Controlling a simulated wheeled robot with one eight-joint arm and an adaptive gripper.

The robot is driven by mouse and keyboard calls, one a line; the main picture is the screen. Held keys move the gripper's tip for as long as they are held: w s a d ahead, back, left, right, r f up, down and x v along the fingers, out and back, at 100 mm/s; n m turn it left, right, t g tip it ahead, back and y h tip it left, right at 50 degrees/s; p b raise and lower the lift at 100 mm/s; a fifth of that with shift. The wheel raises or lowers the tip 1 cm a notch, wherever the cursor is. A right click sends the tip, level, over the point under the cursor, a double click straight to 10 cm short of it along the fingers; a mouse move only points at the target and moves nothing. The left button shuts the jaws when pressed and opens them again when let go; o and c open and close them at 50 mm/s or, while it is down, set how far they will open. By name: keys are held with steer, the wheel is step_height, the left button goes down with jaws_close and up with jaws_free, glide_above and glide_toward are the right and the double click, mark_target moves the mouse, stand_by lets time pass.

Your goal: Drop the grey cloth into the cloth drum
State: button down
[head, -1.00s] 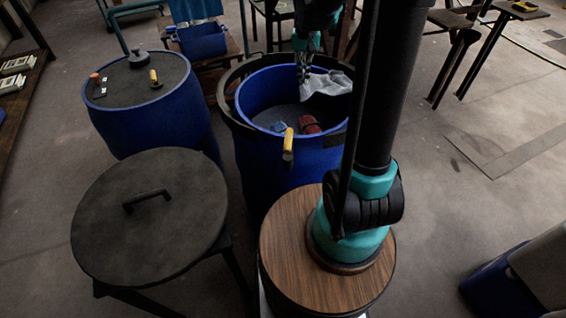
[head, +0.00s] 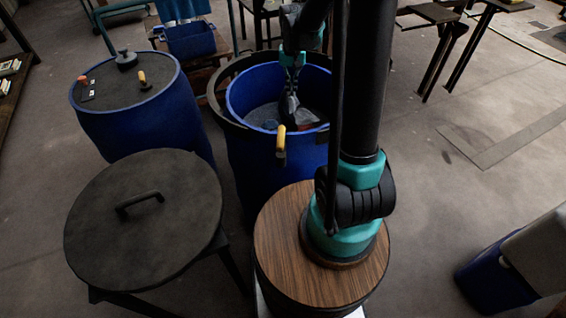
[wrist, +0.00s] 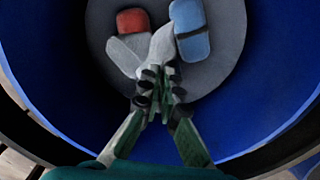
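The cloth drum is an open blue drum (head: 236,150) in the middle of the head view, with a dark grey floor. My gripper (head: 290,100) reaches down inside its opening. In the wrist view my gripper's fingertips (wrist: 161,78) are close together on the grey cloth (wrist: 163,47), which hangs from them over the drum floor. The cloth is dim in the head view and partly hidden by the fingers. A red item (wrist: 132,20) and a blue item with a dark band (wrist: 189,28) lie on the floor below, close to the cloth.
A closed blue drum (head: 150,125) stands to the left. A dark round lid with a handle (head: 140,230) lies on a stand in front of it. Open floor (head: 455,220) is on the right.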

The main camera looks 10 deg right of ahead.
steer(key=c, duration=2.2)
jaws_free()
steer(key=o, duration=0.5)
steer(key=shift+o, duration=0.4)
steer(key=o, duration=0.5)
steer(key=shift+o, duration=0.3)
steer(key=o, duration=0.7)
steer(key=shift+c, duration=0.2)
steer(key=shift+r, duration=2.75)
